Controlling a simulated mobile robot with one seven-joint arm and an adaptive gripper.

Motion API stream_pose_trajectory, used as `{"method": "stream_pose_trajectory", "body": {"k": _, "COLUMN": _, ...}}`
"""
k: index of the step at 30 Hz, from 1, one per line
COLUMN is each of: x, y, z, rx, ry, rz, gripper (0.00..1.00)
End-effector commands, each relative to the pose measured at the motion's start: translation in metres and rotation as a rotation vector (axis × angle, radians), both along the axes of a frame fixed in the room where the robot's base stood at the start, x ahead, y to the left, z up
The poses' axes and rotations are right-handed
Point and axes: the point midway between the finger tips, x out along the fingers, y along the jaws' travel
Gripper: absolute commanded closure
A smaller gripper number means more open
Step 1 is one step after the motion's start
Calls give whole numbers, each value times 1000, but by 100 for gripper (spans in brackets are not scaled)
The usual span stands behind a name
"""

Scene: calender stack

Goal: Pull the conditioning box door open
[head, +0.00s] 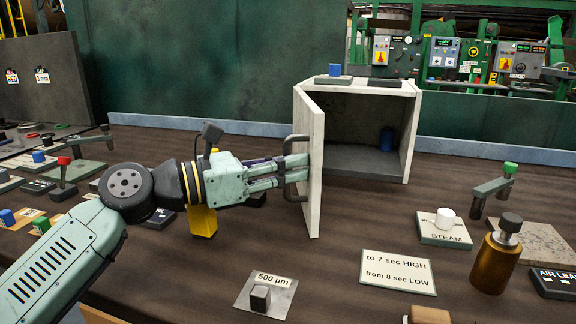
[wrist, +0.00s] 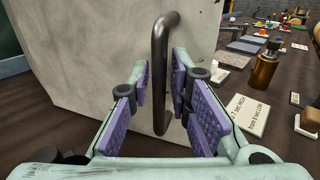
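The conditioning box (head: 412,130) is a pale box at the back middle of the table. Its door (head: 316,205) stands wide open, swung out from the left side toward the front, so the dark inside shows. A dark bar handle (head: 288,188) is on the door's outer face. My gripper (head: 292,172) reaches it from the left. In the wrist view the handle (wrist: 159,75) stands upright between the purple finger pads of my gripper (wrist: 162,78). The fingers are apart, with small gaps visible on both sides of the bar. The door face (wrist: 90,50) fills the left of that view.
A blue object (head: 387,139) stands inside the box. A yellow object (head: 203,222) is beneath my wrist.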

Motion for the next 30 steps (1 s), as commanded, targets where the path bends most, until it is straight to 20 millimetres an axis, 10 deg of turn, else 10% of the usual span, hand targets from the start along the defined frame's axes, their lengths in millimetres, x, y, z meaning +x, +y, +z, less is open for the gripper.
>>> {"method": "stream_pose_trajectory", "body": {"k": 16, "x": -4, "y": 8, "z": -1, "rx": 0, "ry": 0, "rz": 0, "gripper": 70}}
{"method": "stream_pose_trajectory", "body": {"k": 30, "x": -48, "y": 87, "z": -1, "rx": -1, "ry": 0, "rz": 1, "gripper": 70}}
